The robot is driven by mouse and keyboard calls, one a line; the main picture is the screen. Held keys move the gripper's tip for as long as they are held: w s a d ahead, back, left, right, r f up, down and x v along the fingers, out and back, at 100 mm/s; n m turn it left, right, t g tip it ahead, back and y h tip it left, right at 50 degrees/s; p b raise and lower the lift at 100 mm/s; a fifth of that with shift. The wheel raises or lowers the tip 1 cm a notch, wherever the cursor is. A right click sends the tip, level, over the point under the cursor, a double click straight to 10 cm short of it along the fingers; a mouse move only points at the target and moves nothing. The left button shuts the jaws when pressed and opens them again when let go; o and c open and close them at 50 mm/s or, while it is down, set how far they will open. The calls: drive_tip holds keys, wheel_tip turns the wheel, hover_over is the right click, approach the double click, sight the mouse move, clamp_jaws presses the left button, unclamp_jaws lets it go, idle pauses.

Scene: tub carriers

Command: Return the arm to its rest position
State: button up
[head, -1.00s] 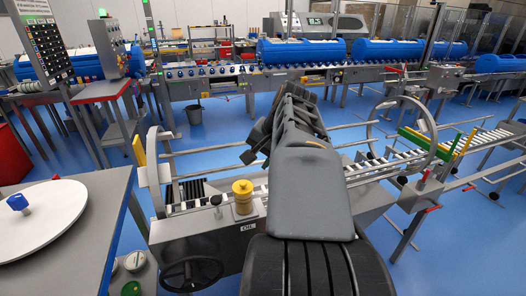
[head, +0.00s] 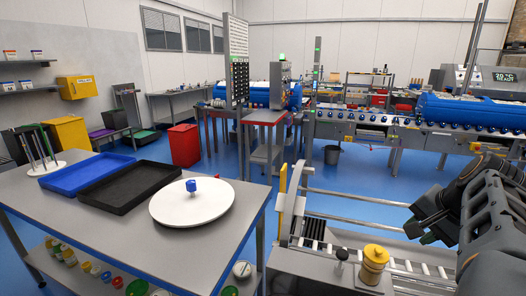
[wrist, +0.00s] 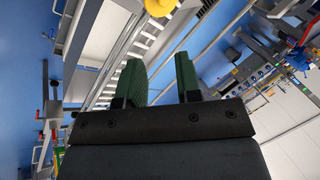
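My arm is folded at the right edge of the head view, above the grey roller machine (head: 340,270). My gripper (head: 420,226) is at the left end of the arm there, clear of the machine's rails. In the wrist view my gripper (wrist: 158,78) shows two dark green fingers standing apart with nothing between them. Beyond the fingers lie the machine's rollers (wrist: 118,50) and the yellow cylinder (wrist: 160,6).
A steel table (head: 90,228) at left holds a white round plate (head: 185,212) with a blue knob (head: 191,185), a black tray (head: 130,186) and a blue tray (head: 85,172). The yellow cylinder (head: 373,262) stands on the machine. Blue floor is open beyond the table.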

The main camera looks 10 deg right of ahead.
drive_tip(key=a+f+n+p, duration=0.2)
drive_tip(key=a+f+n, duration=0.1)
drive_tip(key=a, duration=0.4)
drive_tip(key=s+a+f+n+g+p, duration=0.1)
drive_tip(key=a+f+n+p, duration=0.1)
drive_tip(key=a+n, duration=0.3)
drive_tip(key=s+a+f+n+p, duration=0.1)
drive_tip(key=a+f+n, duration=0.3)
drive_tip(key=a, duration=0.5)
drive_tip(key=shift+s+a+f+n+g+p, duration=0.15)
drive_tip(key=shift+a+f+n+g+p, duration=0.2)
drive_tip(key=shift+n+p, duration=0.2)
drive_tip(key=shift+d, duration=0.15)
